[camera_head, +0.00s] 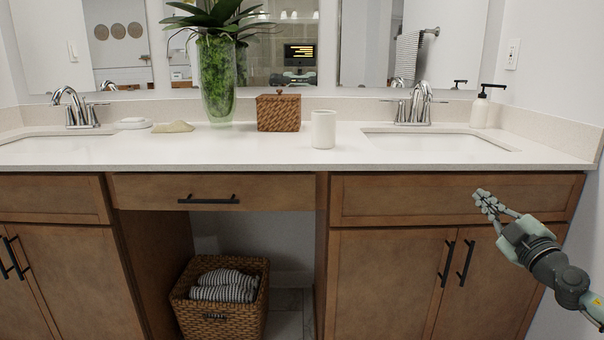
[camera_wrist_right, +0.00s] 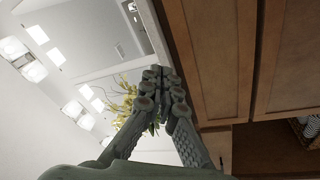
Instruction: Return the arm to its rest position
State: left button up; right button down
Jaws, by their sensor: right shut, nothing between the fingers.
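My right gripper (camera_head: 486,203) is shut and empty, in front of the wooden panel below the right sink. Its arm comes in from the right edge of the head view. In the right wrist view the closed fingertips (camera_wrist_right: 166,90) meet with nothing between them, with the wooden cabinet fronts (camera_wrist_right: 215,60) to their right. I cannot tell whether the fingertips touch the wood. My left gripper does not show in either view.
A pale countertop (camera_head: 270,152) runs above the cabinets, with a white cup (camera_head: 323,129), a woven box (camera_head: 278,112), a plant vase (camera_head: 216,80) and a soap dispenser (camera_head: 480,110). A towel basket (camera_head: 221,312) stands below. The right wall (camera_head: 555,60) is near my arm.

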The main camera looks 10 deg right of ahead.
jog(key=s+a+f+m+g+h+p, duration=0.1)
jog(key=s+f+m+g+h, duration=0.15)
jog(key=s+f, duration=0.45)
jog(key=s+a+f+m+g+h, duration=0.2)
jog(key=s+f+m+g, duration=0.2)
jog(key=f, duration=0.8)
jog(key=s+a+f+m+g+h+p, duration=0.15)
jog(key=s+f+m+g, duration=0.3)
jog(key=f, duration=0.45)
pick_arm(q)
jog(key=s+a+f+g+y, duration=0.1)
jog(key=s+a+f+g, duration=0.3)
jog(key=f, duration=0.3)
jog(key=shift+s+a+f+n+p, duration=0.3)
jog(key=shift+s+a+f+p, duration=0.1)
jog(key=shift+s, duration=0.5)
pick_arm(e)
jog(key=s+a+f+g+y, duration=0.2)
jog(key=s+a+f, duration=0.4)
jog(key=s, duration=0.3)
jog(key=s+a+f+g+y, duration=0.2)
jog(key=s+a+f+g, duration=0.2)
jog(key=s+a, duration=0.5)
notch_tip(320, 180, down, 2)
jog(key=shift+s+a+f+n+y, duration=0.15)
jog(key=shift+s+f+n+y, duration=0.15)
jog(key=shift+s+n, duration=0.15)
